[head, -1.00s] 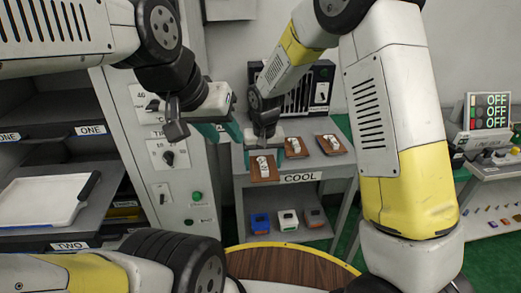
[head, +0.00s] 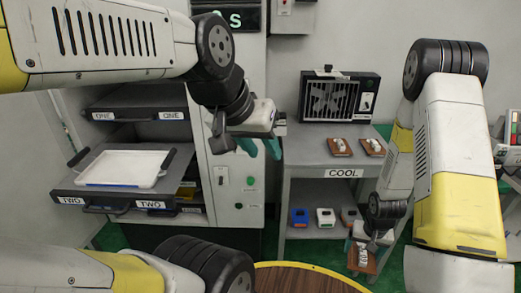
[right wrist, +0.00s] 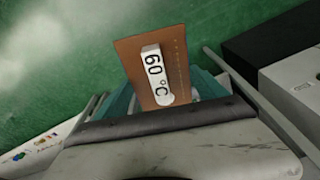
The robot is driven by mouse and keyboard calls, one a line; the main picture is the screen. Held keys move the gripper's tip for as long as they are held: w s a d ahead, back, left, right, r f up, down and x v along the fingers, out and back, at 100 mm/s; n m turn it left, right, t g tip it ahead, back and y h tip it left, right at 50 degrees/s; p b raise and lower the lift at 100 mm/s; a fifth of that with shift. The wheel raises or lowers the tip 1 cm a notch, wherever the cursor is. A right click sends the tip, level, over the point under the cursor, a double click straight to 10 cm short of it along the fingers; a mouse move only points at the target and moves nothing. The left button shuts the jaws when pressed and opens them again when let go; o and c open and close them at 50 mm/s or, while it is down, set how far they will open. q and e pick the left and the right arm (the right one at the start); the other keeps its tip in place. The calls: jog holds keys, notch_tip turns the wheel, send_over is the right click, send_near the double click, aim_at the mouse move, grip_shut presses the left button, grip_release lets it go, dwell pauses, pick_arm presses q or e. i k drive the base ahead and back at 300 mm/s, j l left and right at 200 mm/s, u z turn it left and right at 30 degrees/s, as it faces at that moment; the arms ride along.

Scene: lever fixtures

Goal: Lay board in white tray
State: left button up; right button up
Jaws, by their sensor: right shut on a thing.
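A brown board (head: 360,262) with a white label hangs low at the right in the head view, held in my right gripper (head: 366,244). In the right wrist view the board (right wrist: 143,60) stands up between the teal fingers, and its label reads 60 °C. The fingers are partly hidden behind the gripper body. The white tray (head: 122,168) lies empty on the pulled-out shelf marked TWO (head: 75,192) at the left. My left gripper (head: 259,148) is open and empty, in front of the cabinet to the right of the tray.
Two more brown boards (head: 340,148) (head: 373,147) lie on the COOL table (head: 308,155) before a black fan unit (head: 340,97). Small coloured boxes (head: 325,217) stand on its lower shelf. A round wooden top (head: 300,280) is at the bottom. Shelf ONE (head: 138,103) is above the tray.

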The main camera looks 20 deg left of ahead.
aim_at(127, 168)
jog(key=k+j, duration=0.15)
jog(key=j, duration=0.2)
jog(key=k+j, duration=0.15)
jog(key=j, duration=0.2)
jog(key=k+j, duration=0.1)
jog(key=j, duration=0.25)
jog(key=k+j, duration=0.15)
jog(key=j, duration=0.2)
jog(key=k+j, duration=0.15)
jog(key=j, duration=0.2)
jog(key=k+j, duration=0.15)
jog(key=j, duration=0.2)
